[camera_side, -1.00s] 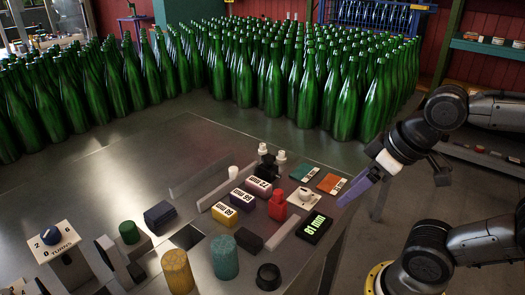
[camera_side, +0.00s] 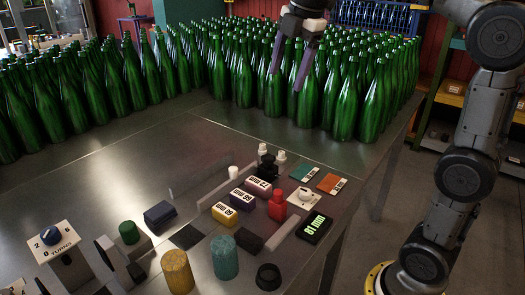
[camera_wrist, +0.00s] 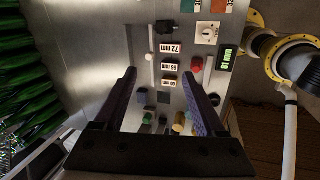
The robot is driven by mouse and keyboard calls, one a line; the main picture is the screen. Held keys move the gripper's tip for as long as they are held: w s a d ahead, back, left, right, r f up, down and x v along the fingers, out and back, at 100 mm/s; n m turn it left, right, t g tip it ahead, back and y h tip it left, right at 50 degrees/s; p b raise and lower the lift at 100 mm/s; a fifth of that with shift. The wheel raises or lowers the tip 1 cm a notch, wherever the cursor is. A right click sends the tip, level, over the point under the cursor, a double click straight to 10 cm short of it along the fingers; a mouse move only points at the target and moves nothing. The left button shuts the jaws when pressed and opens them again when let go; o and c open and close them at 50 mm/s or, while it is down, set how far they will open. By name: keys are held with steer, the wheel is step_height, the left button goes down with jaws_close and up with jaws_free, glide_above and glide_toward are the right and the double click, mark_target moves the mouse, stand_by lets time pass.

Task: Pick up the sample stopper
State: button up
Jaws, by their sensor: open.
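My gripper (camera_side: 285,81) is open, with two long purple fingers apart and nothing between them. It hangs high above the back of the metal table, in front of the green bottles. In the wrist view my gripper (camera_wrist: 159,74) faces down, with the work items between and beyond its fingers. Nothing is labelled as the sample stopper. A small white upright piece (camera_side: 233,173) beside the labelled blocks may be it; in the wrist view a white round-ended piece (camera_wrist: 150,57) seems to be the same thing. It stands well below my gripper, not touched.
Labelled mm blocks (camera_side: 242,198), a red bottle-shaped piece (camera_side: 277,205), a white dial box (camera_side: 304,196) and an 81 mm display (camera_side: 314,227) crowd the table's right part. Yellow (camera_side: 177,271) and teal (camera_side: 224,257) cylinders stand in front. Green bottles (camera_side: 270,80) fill the back. The left-middle table (camera_side: 110,165) is clear.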

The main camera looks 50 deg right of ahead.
steer(key=w+d+f+n+g, duration=0.1)
steer(key=w+d+f, duration=0.15)
steer(key=w, duration=0.35)
steer(key=w+d+f+n+g, duration=0.1)
steer(key=w+d+f, duration=0.1)
steer(key=w+d, duration=0.25)
steer(key=g, duration=0.1)
glide_above(263, 145)
steer(key=shift+m, duration=0.4)
steer(key=f, duration=2)
steer(key=shift+d+f, duration=0.25)
steer(key=shift+d, duration=0.1)
steer(key=shift+w+a+f, duration=0.1)
steer(key=shift+a+f, duration=0.05)
steer(key=shift+f, duration=1.25)
steer(key=shift+w+a+f, duration=0.1)
steer(key=shift+a+f, duration=0.05)
steer(key=shift+f, duration=1.25)
jaws_close()
